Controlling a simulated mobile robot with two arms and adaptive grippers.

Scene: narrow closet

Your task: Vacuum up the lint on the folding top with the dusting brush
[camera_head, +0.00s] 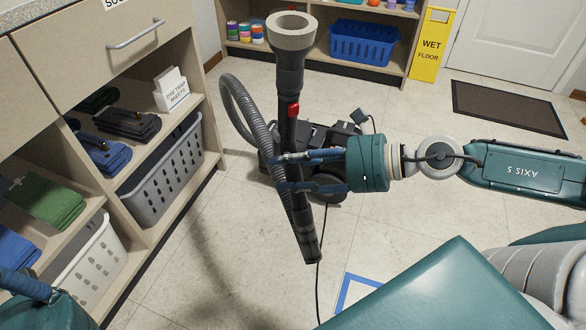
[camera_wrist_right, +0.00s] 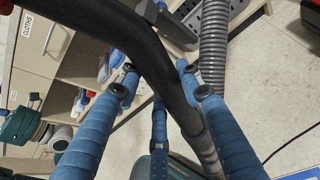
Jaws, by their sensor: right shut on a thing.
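My right gripper (camera_head: 280,173) is shut around the black vacuum wand (camera_head: 289,75) and holds it nearly upright, above the floor. The wand has a red switch and a flared beige round end at the top; I cannot tell whether that end is the dusting brush. In the right wrist view the wand (camera_wrist_right: 140,40) runs between my blue fingers. The grey ribbed hose (camera_head: 239,105) loops beside the wand. The edge of a grey top (camera_head: 30,10) shows at the upper left, and no lint can be made out. My left gripper (camera_head: 22,285) is partly cut off at the lower left.
The black vacuum body (camera_head: 328,136) stands on the floor behind the wand, with a cord trailing. Shelves with a grey basket (camera_head: 165,165) and folded cloths line the left. A yellow wet-floor sign (camera_head: 432,45) stands at the back. Open floor lies between.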

